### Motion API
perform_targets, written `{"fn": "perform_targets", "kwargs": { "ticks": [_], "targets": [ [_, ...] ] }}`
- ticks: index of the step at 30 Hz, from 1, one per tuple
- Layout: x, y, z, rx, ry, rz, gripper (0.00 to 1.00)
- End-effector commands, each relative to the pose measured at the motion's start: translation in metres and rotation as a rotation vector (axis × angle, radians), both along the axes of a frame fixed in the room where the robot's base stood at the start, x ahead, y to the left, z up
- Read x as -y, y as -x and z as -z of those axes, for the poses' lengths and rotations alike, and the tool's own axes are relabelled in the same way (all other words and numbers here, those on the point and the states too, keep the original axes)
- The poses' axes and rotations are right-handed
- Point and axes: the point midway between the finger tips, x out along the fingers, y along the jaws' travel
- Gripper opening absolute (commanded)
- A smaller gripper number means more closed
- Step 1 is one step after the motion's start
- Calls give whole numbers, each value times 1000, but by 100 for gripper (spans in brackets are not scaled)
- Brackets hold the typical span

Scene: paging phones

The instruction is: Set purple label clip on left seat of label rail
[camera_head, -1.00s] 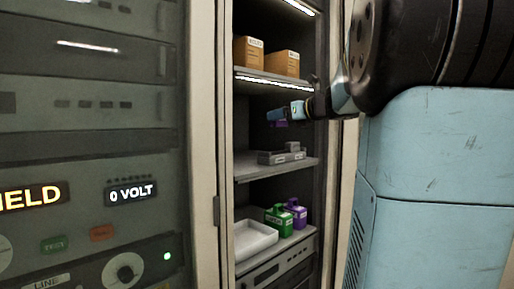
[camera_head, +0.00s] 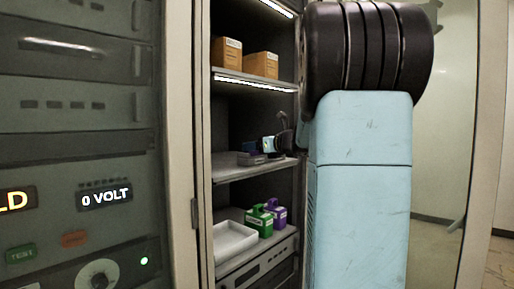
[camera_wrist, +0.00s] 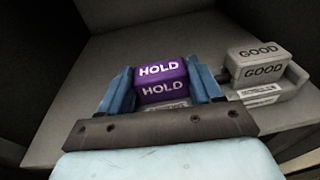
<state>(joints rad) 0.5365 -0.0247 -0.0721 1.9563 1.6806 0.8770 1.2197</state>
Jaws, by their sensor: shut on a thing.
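The purple label clip (camera_wrist: 162,82), marked HOLD, is between the blue fingers of my gripper (camera_wrist: 163,88) in the wrist view. My gripper is shut on it. The grey label rail (camera_wrist: 268,96) lies on the shelf, with a grey clip (camera_wrist: 258,62) marked GOOD on its right part. The purple clip is over the left part of the rail, level with the grey clip; whether it touches the seat is hidden. In the head view my gripper (camera_head: 258,146) is low over the rail (camera_head: 247,160) and hides most of the purple clip.
On the shelf below stand a white tray (camera_head: 233,240), a green container (camera_head: 259,220) and a purple container (camera_head: 279,215). Two brown boxes (camera_head: 244,57) stand on the shelf above. The cabinet's side posts bound the opening. Bare shelf surrounds the rail.

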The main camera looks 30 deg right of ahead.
Motion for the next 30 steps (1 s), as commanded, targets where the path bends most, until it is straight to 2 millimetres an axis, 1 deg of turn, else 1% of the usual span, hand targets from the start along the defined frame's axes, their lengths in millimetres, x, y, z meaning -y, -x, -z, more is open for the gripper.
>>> {"fn": "perform_targets", "kwargs": {
  "ticks": [9,10,18,26,30],
  "targets": [
    [0,0,2,0,0,-1,26],
    [0,0,2,0,0,-1,65],
    [-1,0,2,0,0,-1,90],
    [-1,0,0,0,1,-1,90],
    [2,10,-2,0,0,-1,90]
  ]
}}
